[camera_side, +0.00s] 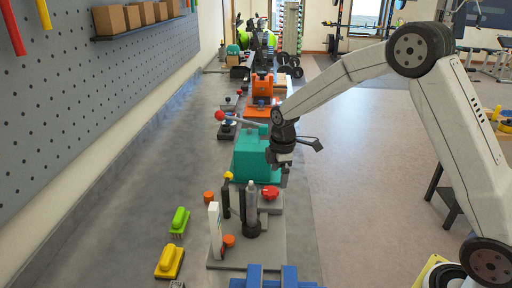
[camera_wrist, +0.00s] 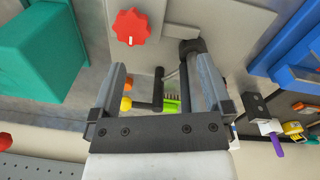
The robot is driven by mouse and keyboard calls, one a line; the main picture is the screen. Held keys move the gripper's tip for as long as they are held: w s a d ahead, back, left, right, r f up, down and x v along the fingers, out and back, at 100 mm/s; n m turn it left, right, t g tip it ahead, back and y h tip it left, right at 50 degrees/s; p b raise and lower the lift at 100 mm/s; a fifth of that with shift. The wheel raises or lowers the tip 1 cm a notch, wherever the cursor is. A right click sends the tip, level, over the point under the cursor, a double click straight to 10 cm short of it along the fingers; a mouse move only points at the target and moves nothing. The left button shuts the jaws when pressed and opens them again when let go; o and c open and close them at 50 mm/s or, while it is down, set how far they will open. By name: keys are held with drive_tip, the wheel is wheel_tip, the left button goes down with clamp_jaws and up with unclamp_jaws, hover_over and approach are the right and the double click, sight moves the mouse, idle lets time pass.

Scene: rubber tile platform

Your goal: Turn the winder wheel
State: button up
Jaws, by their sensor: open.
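A red scalloped knob (camera_side: 270,192) sits on a grey block; in the wrist view this knob (camera_wrist: 131,27) lies beyond the left fingertip. Dark upright posts (camera_side: 242,203) stand left of it, one near a yellow ball (camera_side: 228,176). The yellow ball (camera_wrist: 126,103) and a dark bar (camera_wrist: 158,90) show between the fingers. I cannot tell which part is the winder wheel.
A white upright panel (camera_side: 215,231) and an orange knob (camera_side: 229,240) are on the plate's left. Blue bars (camera_side: 272,279) are in front.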

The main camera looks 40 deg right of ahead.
sight(271, 190)
drive_tip(key=w+n, duration=0.1)
drive_tip(key=w+d+f+n, duration=0.1)
drive_tip(key=w, duration=0.1)
drive_tip(key=w+n, duration=0.1)
drive_tip(key=shift+w+d+f+n+g, duration=0.3)
drive_tip(key=shift+w+n, duration=0.05)
drive_tip(key=shift+n, duration=0.05)
drive_tip(key=shift+f, duration=3.9)
drive_tip(key=c, duration=1.1)
